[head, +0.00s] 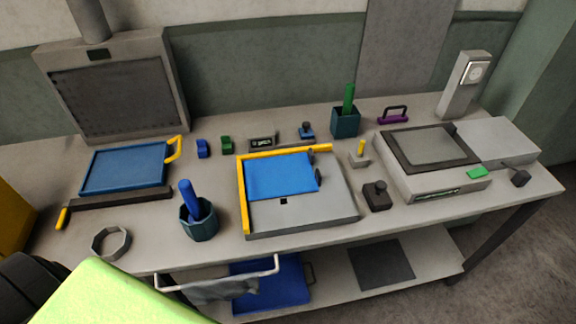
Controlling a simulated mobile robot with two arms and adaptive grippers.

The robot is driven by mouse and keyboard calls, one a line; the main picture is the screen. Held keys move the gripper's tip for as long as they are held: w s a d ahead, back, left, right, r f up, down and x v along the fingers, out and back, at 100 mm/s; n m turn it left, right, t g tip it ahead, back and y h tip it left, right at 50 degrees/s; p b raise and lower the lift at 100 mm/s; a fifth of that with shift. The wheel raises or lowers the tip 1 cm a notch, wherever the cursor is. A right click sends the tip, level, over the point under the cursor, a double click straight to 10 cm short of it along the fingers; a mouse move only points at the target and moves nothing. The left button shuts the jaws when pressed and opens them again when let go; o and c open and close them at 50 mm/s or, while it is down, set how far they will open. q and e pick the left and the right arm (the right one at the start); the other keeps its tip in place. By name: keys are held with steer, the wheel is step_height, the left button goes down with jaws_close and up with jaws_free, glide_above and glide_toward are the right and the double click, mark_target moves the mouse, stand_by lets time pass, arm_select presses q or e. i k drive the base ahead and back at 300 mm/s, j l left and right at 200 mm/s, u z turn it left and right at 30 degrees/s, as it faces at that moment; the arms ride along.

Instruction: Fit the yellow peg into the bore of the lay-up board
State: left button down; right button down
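The small yellow peg (361,147) stands upright in a small grey holder (359,160) on the table, to the right of the board. The lay-up board (320,215) is a grey plate with yellow rails along its left and back edges. A blue sheet (280,176) lies on it against the rails. A small dark square opening (284,201) shows in the board in front of the sheet; I cannot tell whether it is the bore. Dark knobs stand at the sheet's right edge. Neither gripper can be made out in the head view.
A teal cup with a blue stick (198,222) stands left of the board. A dark block with a knob (376,197) and a grey machine (440,182) stand right. A blue tray (125,167) and grey ring (111,243) lie left. The strip before the board is narrow.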

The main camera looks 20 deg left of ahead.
mark_target(334, 204)
steer(key=i+l+u, duration=0.1)
steer(key=u, duration=0.3)
steer(key=i+l+u, duration=0.15)
steer(key=u, duration=0.2)
steer(key=i+l+u, duration=0.15)
steer(key=u, duration=0.25)
